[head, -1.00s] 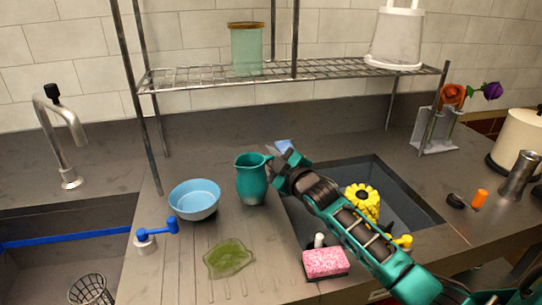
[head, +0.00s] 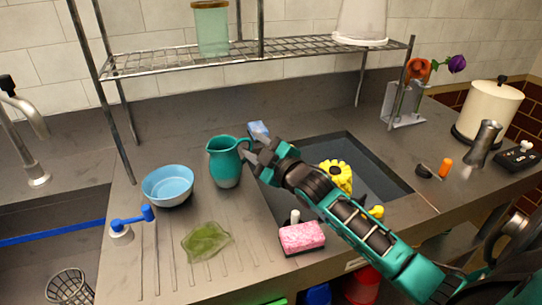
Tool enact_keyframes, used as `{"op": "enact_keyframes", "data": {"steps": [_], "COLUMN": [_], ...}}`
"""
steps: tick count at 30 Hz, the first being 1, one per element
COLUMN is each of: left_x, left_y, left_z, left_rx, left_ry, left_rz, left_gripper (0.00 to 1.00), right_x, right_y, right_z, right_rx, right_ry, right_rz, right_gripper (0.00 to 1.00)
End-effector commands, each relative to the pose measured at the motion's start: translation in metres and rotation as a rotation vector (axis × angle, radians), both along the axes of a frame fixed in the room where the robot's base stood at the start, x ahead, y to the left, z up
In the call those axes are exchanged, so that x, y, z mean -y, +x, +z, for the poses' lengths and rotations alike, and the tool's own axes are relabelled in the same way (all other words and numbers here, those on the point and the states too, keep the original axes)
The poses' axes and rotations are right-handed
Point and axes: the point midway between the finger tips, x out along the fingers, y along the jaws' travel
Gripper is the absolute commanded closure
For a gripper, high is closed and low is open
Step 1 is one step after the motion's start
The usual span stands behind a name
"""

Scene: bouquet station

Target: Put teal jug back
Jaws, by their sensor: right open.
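The teal jug (head: 225,163) stands upright on the ribbed drainboard, left of the sink basin, with its handle on the right. My right gripper (head: 252,157) is open at the right side of the jug, close to the handle. I cannot tell whether the fingers are around the handle or touch it. My left gripper is not in view.
A blue bowl (head: 168,186) stands left of the jug. A green cloth (head: 206,241) and pink sponge (head: 302,237) lie nearer. The sink basin (head: 385,178) holds a yellow flower (head: 336,174). A wire rack (head: 280,48) stands behind, bearing a glass jar (head: 211,30).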

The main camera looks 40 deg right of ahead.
Motion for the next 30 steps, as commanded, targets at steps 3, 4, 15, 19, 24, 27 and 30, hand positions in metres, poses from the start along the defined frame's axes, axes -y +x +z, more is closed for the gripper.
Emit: {"op": "enact_keyframes", "data": {"steps": [3,4,15,19,24,27,30], "left_x": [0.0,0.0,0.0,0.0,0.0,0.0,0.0], "left_y": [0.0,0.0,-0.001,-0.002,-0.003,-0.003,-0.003], "left_z": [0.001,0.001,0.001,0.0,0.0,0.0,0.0], "left_rx": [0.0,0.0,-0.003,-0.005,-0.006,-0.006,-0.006], "left_ry": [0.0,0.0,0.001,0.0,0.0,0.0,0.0], "left_rz": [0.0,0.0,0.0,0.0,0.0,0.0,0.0], "left_gripper": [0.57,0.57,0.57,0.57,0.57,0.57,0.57], "right_x": [0.001,0.002,0.004,0.005,0.005,0.005,0.005], "right_y": [-0.023,-0.028,-0.063,-0.065,-0.065,-0.065,-0.065], "right_z": [-0.001,-0.001,0.0,0.001,0.0,0.0,0.0], "right_rx": [-0.002,-0.002,0.001,0.001,0.001,0.001,0.001], "right_ry": [-0.002,-0.002,-0.001,-0.001,-0.001,-0.001,-0.001], "right_rz": [0.001,0.001,0.0,0.0,0.0,0.0,0.0], "right_gripper": [0.59,0.59,0.59,0.59,0.59,0.59,0.59]}}
